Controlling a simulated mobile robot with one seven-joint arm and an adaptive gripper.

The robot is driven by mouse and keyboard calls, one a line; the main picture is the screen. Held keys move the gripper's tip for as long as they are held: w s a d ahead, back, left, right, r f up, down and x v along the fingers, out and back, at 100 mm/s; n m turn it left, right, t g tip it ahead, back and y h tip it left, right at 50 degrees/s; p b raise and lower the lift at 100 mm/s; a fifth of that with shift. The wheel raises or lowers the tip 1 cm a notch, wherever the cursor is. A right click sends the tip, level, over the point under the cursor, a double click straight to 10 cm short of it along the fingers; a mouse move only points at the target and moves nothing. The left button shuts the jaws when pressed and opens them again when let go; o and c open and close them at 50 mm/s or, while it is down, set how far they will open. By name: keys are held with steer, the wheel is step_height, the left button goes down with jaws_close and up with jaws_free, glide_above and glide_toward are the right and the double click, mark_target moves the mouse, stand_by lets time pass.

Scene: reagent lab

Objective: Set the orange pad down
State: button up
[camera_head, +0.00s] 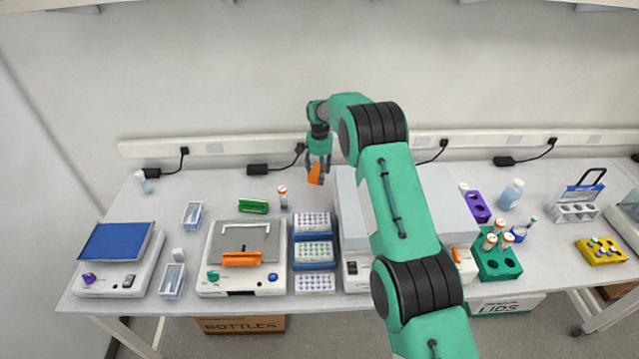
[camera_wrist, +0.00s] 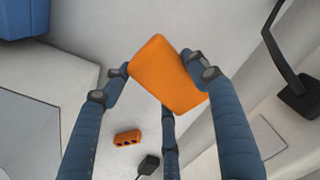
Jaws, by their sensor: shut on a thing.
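The orange pad (camera_head: 315,174) is held up in the air by my gripper (camera_head: 319,166), above the back of the bench and left of the large white box-shaped instrument. In the wrist view, the pad (camera_wrist: 163,78) sits tilted between the dark blue fingers of my gripper (camera_wrist: 160,82), which are shut on it. It looks clear of the surface below. In the wrist view a small orange block (camera_wrist: 127,138) with dark holes lies on that surface, apart from the pad.
The white instrument (camera_head: 350,215) stands right of my gripper. A bottle with an orange cap (camera_head: 283,197) and stacked blue tube racks (camera_head: 313,222) stand nearby. A balance (camera_head: 212,282) with an orange piece (camera_head: 241,259) is at front left. Bare bench (camera_head: 240,185) shows left of the bottle.

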mark_target(320, 188)
steer(key=shift+f, duration=0.75)
steer(key=shift+f, duration=1.85)
steer(key=shift+f, duration=0.15)
steer(key=o, duration=1.1)
steer(key=shift+o, duration=0.2)
step_height(320, 188, up, 12)
steer(key=shift+r, duration=0.15)
steer(key=shift+r, duration=0.1)
